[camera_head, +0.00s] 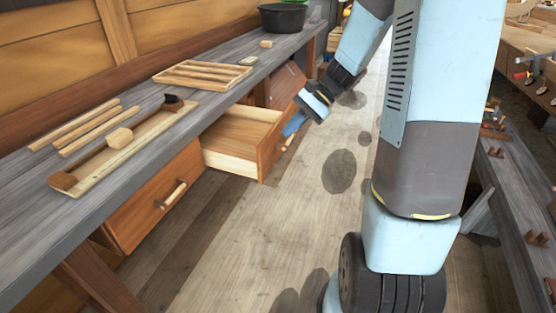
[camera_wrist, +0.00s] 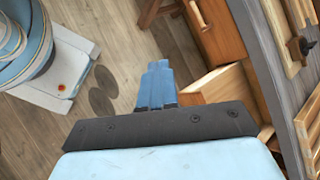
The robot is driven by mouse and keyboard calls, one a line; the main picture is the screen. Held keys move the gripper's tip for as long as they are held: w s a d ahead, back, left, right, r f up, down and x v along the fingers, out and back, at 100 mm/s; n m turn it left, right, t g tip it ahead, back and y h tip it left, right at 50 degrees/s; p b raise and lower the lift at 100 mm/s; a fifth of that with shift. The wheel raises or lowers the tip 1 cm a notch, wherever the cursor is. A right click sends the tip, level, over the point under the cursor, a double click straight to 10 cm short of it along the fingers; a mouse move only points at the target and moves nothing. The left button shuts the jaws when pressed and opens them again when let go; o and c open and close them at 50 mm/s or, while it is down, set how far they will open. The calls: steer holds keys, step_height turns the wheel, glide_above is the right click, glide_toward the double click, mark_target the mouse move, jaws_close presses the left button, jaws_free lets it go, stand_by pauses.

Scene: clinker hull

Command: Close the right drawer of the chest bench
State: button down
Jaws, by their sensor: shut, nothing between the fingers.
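The right drawer (camera_head: 235,142) of the chest bench stands pulled out, its pale inside empty where I can see it. Its brown front panel (camera_head: 271,148) faces my gripper. The drawer also shows in the wrist view (camera_wrist: 222,84). The left drawer (camera_head: 155,197) looks shut, with a pale bar handle. My gripper (camera_head: 294,124) is shut and empty, its blue fingers just outside the drawer's front near the top edge. In the wrist view the fingers (camera_wrist: 157,84) are beside the drawer front; I cannot tell whether they touch it. Part of the front is hidden behind my gripper.
The grey bench top (camera_head: 110,187) holds a long tray (camera_head: 125,145), loose wooden strips (camera_head: 90,125), a slatted tray (camera_head: 203,75) and a dark tub (camera_head: 283,17). Bare plank floor (camera_head: 310,190) lies before the drawers. Another workbench (camera_head: 515,205) stands at the right.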

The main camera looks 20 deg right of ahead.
steer(key=w+d+f+m+t+y, duration=0.3)
steer(key=w+d+f+m+y, duration=0.2)
steer(key=w+f+m, duration=0.5)
steer(key=m+t, duration=0.6)
steer(key=t, duration=0.2)
glide_toward(270, 157)
steer(key=x, duration=0.6)
steer(key=shift+w+a+f, duration=0.1)
steer(key=shift+w+a, duration=0.05)
steer(key=shift+a, duration=0.2)
